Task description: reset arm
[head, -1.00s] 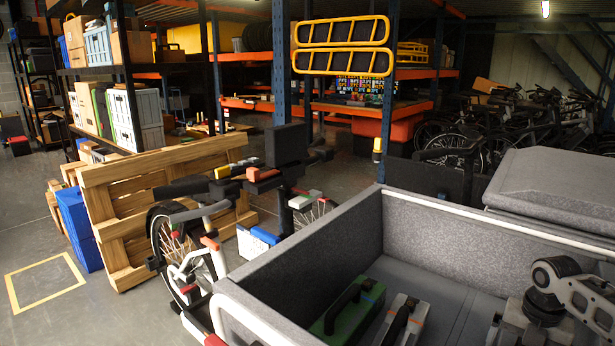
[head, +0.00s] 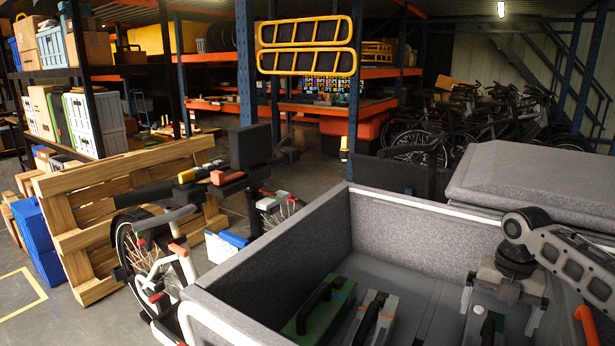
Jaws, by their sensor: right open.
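My right gripper (head: 502,308) is at the lower right, inside the grey felt-lined cargo box (head: 265,260). Its two grey fingers point down and are spread apart. My left gripper is not in view.
A green case (head: 318,305) and a grey case (head: 370,320), both with black handles, stand in the box. An orange curved part (head: 587,325) shows at lower right. A bike (head: 150,250) and a wooden pallet (head: 120,205) stand left. Shelving and parked bikes fill the back.

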